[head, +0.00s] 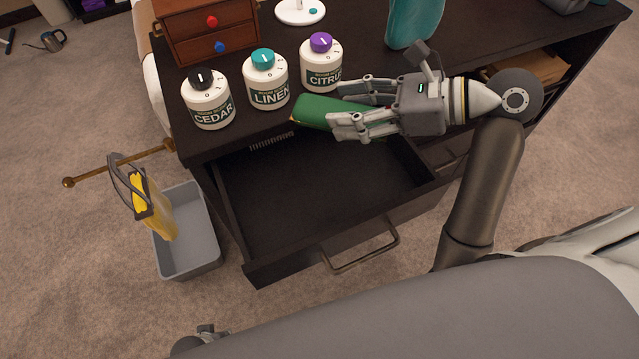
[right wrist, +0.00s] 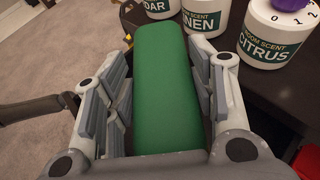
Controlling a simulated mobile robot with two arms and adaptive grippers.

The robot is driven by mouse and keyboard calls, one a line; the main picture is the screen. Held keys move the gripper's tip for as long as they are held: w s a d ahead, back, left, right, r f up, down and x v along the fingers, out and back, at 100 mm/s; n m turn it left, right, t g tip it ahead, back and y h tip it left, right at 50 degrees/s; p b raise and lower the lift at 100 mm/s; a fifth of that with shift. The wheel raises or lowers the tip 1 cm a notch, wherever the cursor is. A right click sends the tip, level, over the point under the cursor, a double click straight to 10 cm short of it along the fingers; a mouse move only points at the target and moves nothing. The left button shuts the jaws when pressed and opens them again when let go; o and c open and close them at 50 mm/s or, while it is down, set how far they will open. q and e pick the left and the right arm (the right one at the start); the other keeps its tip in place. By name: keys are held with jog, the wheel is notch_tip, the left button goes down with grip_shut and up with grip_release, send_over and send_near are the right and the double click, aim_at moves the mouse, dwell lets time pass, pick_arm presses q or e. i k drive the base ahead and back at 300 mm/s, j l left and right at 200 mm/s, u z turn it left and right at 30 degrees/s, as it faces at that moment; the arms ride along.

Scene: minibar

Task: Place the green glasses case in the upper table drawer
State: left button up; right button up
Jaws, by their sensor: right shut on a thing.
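The green glasses case (head: 318,112) is in my right gripper (head: 352,108), which is shut on it. In the head view the case is over the table's front edge, at the back of the open drawer. The right wrist view shows the case (right wrist: 166,85) lengthwise between the fingers. The upper table drawer (head: 318,190) is pulled out, and its visible inside looks empty. Its metal handle (head: 360,250) is at the front. At the bottom edge of the head view a small part of what looks like my left gripper (head: 207,335) shows; its fingers are not clear.
Three scent canisters, Cedar (head: 207,100), Linen (head: 266,80) and Citrus (head: 321,65), stand on the table close behind the case. A small wooden chest (head: 205,30) is behind them. A grey bin (head: 190,240) with a yellow object stands left of the drawer. A teal object (head: 414,22) stands at the back.

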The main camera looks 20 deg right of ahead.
aim_at(321, 154)
jog(key=k+z, duration=0.35)
jog(key=k+l+z, duration=0.1)
jog(key=z, duration=0.25)
jog(key=j+z, duration=0.35)
jog(key=j, duration=0.15)
jog(key=j+z, duration=0.3)
jog(key=j, duration=0.2)
jog(key=j+z, duration=0.35)
jog(key=j, duration=0.15)
jog(key=k+j, duration=0.1)
jog(key=j, duration=0.4)
jog(key=k+j, duration=0.1)
jog(key=j, duration=0.45)
jog(key=k+j, duration=0.1)
jog(key=j, duration=0.4)
